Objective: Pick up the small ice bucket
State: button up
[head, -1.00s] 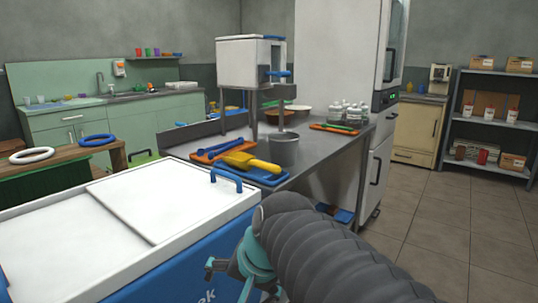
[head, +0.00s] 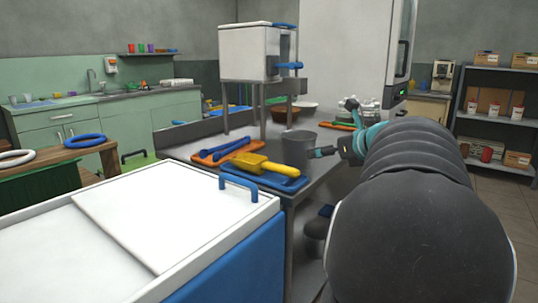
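A small grey metal bucket (head: 297,148) stands upright near the front edge of the steel counter, just behind a yellow scoop. My gripper (head: 332,152) has reached in from the right and is at the bucket's right side. One dark fingertip with a teal link points at the bucket wall and looks close to it or touching.
A yellow scoop (head: 254,164) lies on a blue tray (head: 291,184) at the bucket's left. A white dispenser (head: 249,53) on legs stands behind. White bottles (head: 370,112) are behind my arm. A white chest (head: 140,225) with a blue handle (head: 238,184) fills the front left.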

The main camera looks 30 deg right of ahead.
aim_at(298, 156)
jog(key=x, duration=0.8)
jog(key=shift+f, duration=0.1)
jog(key=shift+f+x, duration=0.15)
jog(key=shift+x, duration=1.2)
jog(key=shift+f+x, duration=0.2)
jog(key=shift+x, duration=1.15)
jog(key=shift+s+d, duration=0.1)
jog(key=shift+s, duration=0.1)
jog(key=c, duration=0.9)
jog(key=shift+r, duration=0.1)
